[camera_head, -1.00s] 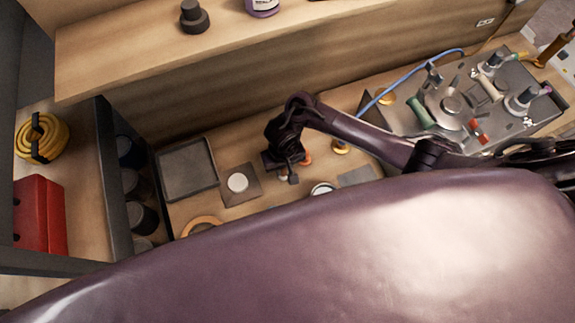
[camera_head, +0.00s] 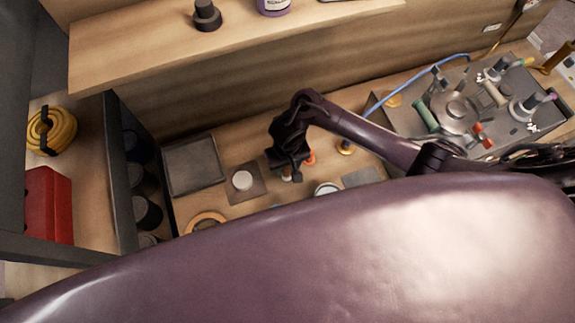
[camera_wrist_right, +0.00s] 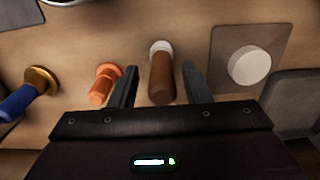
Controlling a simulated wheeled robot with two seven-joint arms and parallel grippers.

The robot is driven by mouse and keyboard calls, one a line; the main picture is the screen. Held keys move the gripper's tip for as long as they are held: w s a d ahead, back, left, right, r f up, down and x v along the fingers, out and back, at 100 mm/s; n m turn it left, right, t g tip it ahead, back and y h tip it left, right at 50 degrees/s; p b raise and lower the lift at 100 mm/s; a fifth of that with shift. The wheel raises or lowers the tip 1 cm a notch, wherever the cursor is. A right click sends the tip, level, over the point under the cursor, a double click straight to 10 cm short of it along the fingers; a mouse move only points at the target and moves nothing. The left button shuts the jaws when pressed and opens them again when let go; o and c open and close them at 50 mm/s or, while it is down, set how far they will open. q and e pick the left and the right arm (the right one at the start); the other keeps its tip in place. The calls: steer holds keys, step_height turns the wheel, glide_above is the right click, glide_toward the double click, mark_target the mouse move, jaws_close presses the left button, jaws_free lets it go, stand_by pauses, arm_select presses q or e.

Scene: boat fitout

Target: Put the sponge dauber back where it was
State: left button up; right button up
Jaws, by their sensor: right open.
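The sponge dauber (camera_wrist_right: 162,75), a brown rod-like handle with a white end, shows in the right wrist view. Its white end is at the wooden counter and its handle points toward my wrist. My right gripper (camera_wrist_right: 160,88) is open, with one finger on each side of the handle and a visible gap on both sides. In the head view my right gripper (camera_head: 288,172) is low over the counter, and it mostly hides the dauber there. My left gripper is not in view.
An orange stubby tool (camera_wrist_right: 104,84) stands close beside one finger. A white disc (camera_wrist_right: 249,66) on a brown square is to the right. A dark tray (camera_head: 193,166) and a cluttered grey plate (camera_head: 455,108) flank the area.

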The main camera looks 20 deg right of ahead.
step_height(320, 180, up, 7)
steer(key=p, duration=0.2)
steer(key=shift+f+p, duration=0.1)
steer(key=shift+p, duration=0.3)
step_height(320, 180, up, 4)
steer(key=p, duration=0.3)
steer(key=shift+p, duration=0.4)
steer(key=shift+s+f, duration=0.1)
